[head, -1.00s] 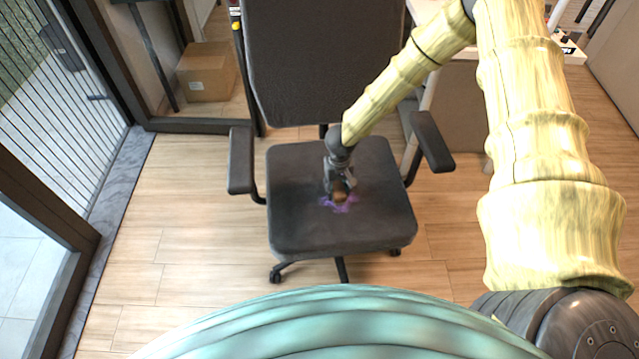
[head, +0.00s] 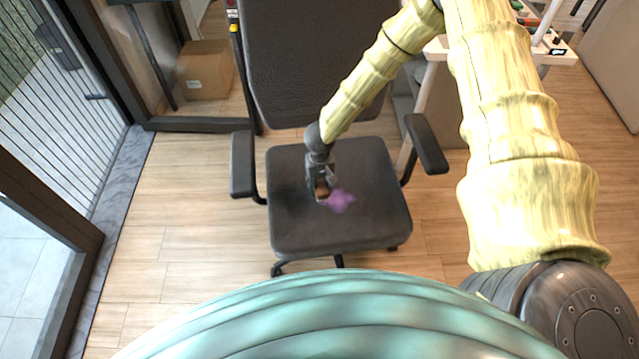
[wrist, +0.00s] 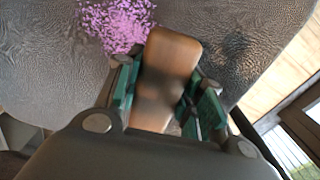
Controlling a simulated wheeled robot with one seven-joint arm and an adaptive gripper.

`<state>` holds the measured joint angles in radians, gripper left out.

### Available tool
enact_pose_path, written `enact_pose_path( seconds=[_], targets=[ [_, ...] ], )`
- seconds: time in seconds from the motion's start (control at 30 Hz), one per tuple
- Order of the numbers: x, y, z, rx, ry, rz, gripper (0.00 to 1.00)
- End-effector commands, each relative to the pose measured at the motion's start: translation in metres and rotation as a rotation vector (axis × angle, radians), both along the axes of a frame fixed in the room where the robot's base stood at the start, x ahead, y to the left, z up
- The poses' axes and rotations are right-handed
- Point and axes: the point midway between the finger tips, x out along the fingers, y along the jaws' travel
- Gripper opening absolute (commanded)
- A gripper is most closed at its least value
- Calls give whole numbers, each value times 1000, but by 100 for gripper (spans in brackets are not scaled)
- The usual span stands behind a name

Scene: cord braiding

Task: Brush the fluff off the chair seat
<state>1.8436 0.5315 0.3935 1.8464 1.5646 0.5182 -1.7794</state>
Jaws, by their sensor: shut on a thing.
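A dark office chair seat (head: 365,215) is in the middle of the head view. A patch of purple fluff (head: 341,200) lies on it, right of my gripper (head: 321,190). In the wrist view the fluff (wrist: 118,24) is a loose speckled pink-purple clump on the dark seat (wrist: 225,30), at the upper left. My gripper (wrist: 165,95) is shut on a brown wooden brush handle (wrist: 170,60), held low over the seat beside the fluff. The brush's bristles are hidden, and I cannot tell whether they touch the seat.
Armrests (head: 242,163) and (head: 426,143) flank the seat, and the tall backrest (head: 310,60) rises behind it. A cardboard box (head: 205,70) is on the floor at the back left. A white table (head: 548,45) is at the back right. The wooden floor left of the chair is clear.

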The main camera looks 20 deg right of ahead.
Motion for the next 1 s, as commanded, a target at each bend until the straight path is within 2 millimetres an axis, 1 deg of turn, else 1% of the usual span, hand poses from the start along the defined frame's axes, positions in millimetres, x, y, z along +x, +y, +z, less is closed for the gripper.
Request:
enact_pose_path(
  seconds=[0.03,0.4,0.5,1.0],
  targets=[
    [-1,-1,9,0,0,-2,0],
    [-4,-10,38,0,0,-15,0],
    [-5,-11,41,0,0,-17,0],
    [-5,-11,40,0,0,-18,0]
  ],
)
